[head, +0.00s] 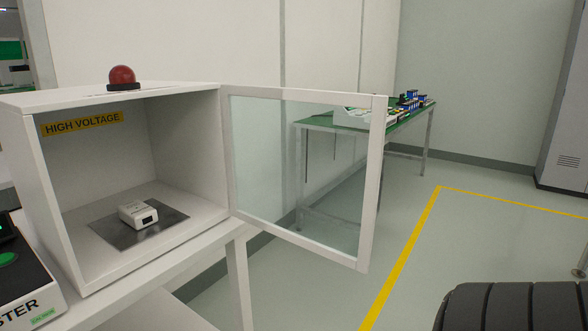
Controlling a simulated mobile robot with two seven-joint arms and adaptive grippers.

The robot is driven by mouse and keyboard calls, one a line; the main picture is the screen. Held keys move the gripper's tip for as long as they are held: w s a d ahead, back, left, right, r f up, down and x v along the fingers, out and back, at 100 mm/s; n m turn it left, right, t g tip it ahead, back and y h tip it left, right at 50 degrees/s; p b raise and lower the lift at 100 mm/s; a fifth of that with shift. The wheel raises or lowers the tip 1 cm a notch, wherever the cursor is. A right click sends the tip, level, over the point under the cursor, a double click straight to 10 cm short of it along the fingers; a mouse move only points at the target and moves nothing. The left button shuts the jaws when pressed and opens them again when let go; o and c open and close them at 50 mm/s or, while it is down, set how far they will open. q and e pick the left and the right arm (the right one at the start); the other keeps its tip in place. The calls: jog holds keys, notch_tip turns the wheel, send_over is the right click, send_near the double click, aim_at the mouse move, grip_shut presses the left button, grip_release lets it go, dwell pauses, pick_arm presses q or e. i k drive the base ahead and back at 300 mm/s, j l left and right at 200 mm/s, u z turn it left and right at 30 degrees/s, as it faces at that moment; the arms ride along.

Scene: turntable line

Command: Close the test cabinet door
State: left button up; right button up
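The test cabinet (105,95) is a white box on a white table at the left, with a yellow HIGH VOLTAGE label (82,124) inside. Its door (376,185) is a white frame around a clear pane, hinged at the cabinet's right edge. The door stands wide open, swung out to the right. Inside the cabinet a small white device (138,214) sits on a dark metal plate (112,229). Neither of my grippers shows in the head view.
A red lamp (122,76) stands on the cabinet top. A black and white tester (35,297) is at the lower left. A green-topped table (320,122) with parts stands behind the door. Yellow lines (410,240) mark the open floor. A grey cabinet (566,110) is at the right.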

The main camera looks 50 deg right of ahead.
aim_at(377, 104)
jog(key=l+u, duration=0.15)
jog(key=l, duration=0.6)
jog(key=l+u, duration=0.15)
jog(key=l, duration=0.65)
jog(key=l+u, duration=0.2)
jog(key=l, duration=0.55)
jog(key=k+l+u, duration=0.15)
jog(key=l, duration=0.65)
jog(key=k+l, duration=0.1)
jog(key=k, duration=0.15)
